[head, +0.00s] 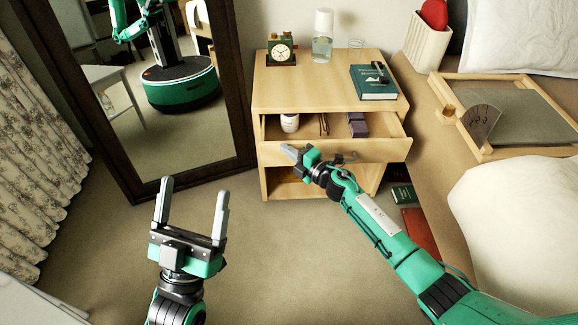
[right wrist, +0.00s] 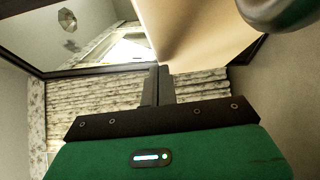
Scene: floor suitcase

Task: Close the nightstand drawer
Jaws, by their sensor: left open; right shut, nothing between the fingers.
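The wooden nightstand (head: 310,90) stands against the back wall in the head view. Its upper drawer (head: 385,150) is pulled partly out, with a white jar (head: 290,122) and dark boxes (head: 357,126) inside. My right gripper (head: 291,152) is shut and empty, in front of the drawer's front panel. Whether it touches the panel I cannot tell. A dark handle shows on the panel beside my right wrist. In the right wrist view, a pale wooden surface (right wrist: 195,30) is close to the gripper. My left gripper (head: 193,205) is open and empty above the floor at lower left.
A framed mirror (head: 128,185) leans at left. The bed (head: 455,150) is at right.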

